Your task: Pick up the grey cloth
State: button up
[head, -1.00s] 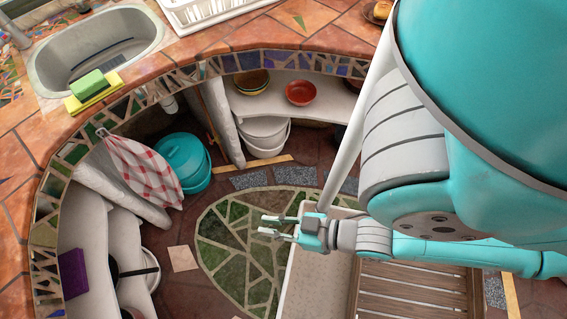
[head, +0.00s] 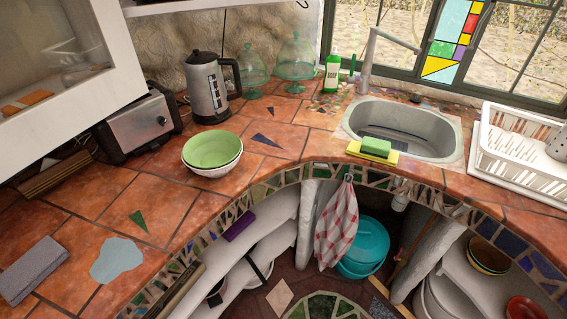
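A folded grey cloth (head: 33,270) lies flat on the tiled counter at the lower left of the head view. It is close to the left edge of the picture, left of a pale blue patch (head: 117,260). My gripper is not in the current head view, so its distance from the cloth does not show.
Green and white bowls (head: 212,153), a kettle (head: 212,88) and a toaster (head: 138,122) stand on the counter behind the cloth. The sink (head: 405,130) and a dish rack (head: 520,155) are at the right. The counter has a curved mosaic edge (head: 270,186).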

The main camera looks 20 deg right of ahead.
aim_at(19, 279)
jog(key=u, duration=1.25)
